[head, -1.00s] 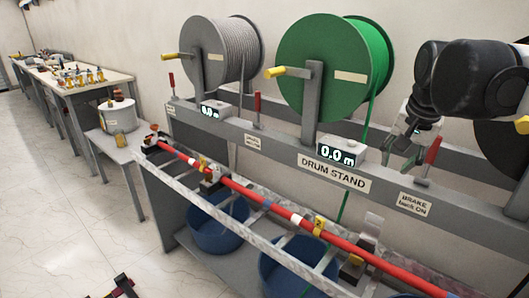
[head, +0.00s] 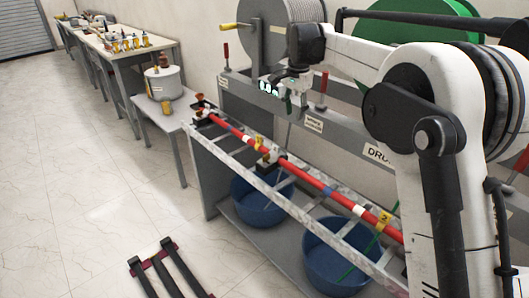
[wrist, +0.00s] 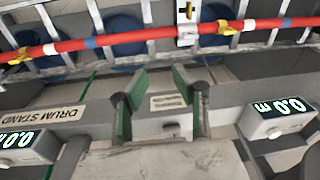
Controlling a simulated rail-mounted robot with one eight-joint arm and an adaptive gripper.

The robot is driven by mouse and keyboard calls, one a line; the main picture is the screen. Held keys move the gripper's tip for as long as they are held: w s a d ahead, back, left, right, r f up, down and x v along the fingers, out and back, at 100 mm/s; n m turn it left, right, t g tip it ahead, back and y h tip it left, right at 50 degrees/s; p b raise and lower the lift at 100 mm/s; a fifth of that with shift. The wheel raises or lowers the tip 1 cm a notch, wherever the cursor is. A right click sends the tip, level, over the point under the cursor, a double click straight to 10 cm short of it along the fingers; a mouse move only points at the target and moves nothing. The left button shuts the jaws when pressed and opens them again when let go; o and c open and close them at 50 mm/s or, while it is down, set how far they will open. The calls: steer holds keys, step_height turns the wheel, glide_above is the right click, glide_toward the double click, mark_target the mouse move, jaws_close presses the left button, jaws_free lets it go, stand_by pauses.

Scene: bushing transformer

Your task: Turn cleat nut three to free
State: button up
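A red cable (head: 328,187) runs along a metal ladder rack through dark cleats. A middle cleat (head: 267,161) sits beside a yellow tag (head: 258,143) whose number I cannot read. In the wrist view a cleat with a pale body and dark top fitting (wrist: 187,32) clasps the cable, beside a yellow tag (wrist: 228,28). A nearer tag (head: 385,218) reads 2. My gripper (wrist: 159,82) is open and empty, with green-padded fingers apart. In the head view my gripper (head: 292,88) hangs in front of the drum stand, above and behind the cable. Which cleat is number three is unclear.
The drum stand beam (head: 340,135) carries a display (head: 268,87), red brake levers (head: 322,90) and drums behind my arm. Blue tubs (head: 262,195) stand under the rack. A small table with a pot (head: 164,83) is at left.

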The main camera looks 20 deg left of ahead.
steer(key=m+g+p, duration=0.1)
glide_toward(266, 155)
steer(key=shift+h, duration=0.3)
steer(key=f, duration=1)
steer(key=shift+w+a+f, duration=0.1)
steer(key=shift+w+a, duration=0.1)
steer(key=shift+a, duration=0.1)
jaws_close()
